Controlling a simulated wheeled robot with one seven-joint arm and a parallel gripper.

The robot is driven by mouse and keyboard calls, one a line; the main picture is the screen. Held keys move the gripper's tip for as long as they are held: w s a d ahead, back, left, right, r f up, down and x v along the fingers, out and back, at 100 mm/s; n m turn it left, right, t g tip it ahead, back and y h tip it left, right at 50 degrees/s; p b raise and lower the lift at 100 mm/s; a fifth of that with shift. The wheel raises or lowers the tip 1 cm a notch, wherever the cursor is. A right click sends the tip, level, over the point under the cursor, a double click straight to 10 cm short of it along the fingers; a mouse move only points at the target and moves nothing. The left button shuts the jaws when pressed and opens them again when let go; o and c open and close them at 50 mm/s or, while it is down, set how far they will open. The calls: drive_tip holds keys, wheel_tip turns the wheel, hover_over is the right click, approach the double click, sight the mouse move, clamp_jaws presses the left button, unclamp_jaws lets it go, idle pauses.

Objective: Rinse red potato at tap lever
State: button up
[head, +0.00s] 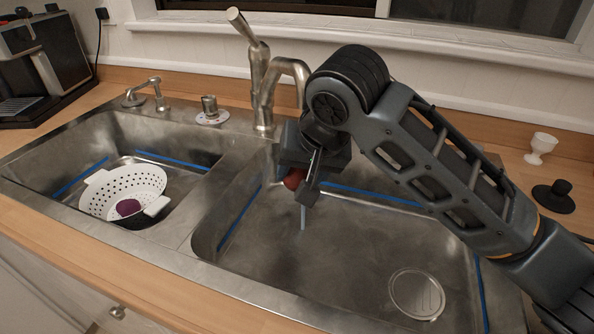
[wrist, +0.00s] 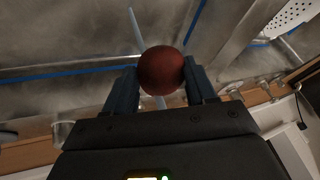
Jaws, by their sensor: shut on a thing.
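The red potato (head: 293,179) is held between the fingers of my gripper (head: 306,182) over the right basin (head: 350,262), under the tap (head: 290,68). In the wrist view the potato (wrist: 162,70) sits between the two fingertips of my gripper (wrist: 161,84). A thin pale stream (head: 303,217) shows just below the potato in the head view and beside it in the wrist view (wrist: 136,28). The tap lever (head: 241,24) stands up and tilts to the left. My arm hides part of the tap and of the potato.
A white colander (head: 144,184) with a purple item (head: 128,208) stands in the left basin. A divider (head: 214,190) separates the basins. A coffee machine (head: 38,60) stands at the far left. A white cup (head: 541,147) and a black stopper (head: 554,195) are at the right.

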idle(0.4)
drive_tip(key=shift+w+d, duration=0.2)
drive_tip(key=shift+d, duration=0.3)
drive_tip(key=shift+a+p, duration=0.15)
drive_tip(key=shift+p, duration=0.25)
drive_tip(key=shift+s+a+p, duration=0.25)
drive_tip(key=shift+a+p, duration=0.05)
drive_tip(key=shift+a, duration=0.1)
drive_tip(key=shift+d, duration=0.1)
drive_tip(key=shift+w+d, duration=0.25)
drive_tip(key=shift+d, duration=0.2)
drive_tip(key=shift+c, duration=0.6)
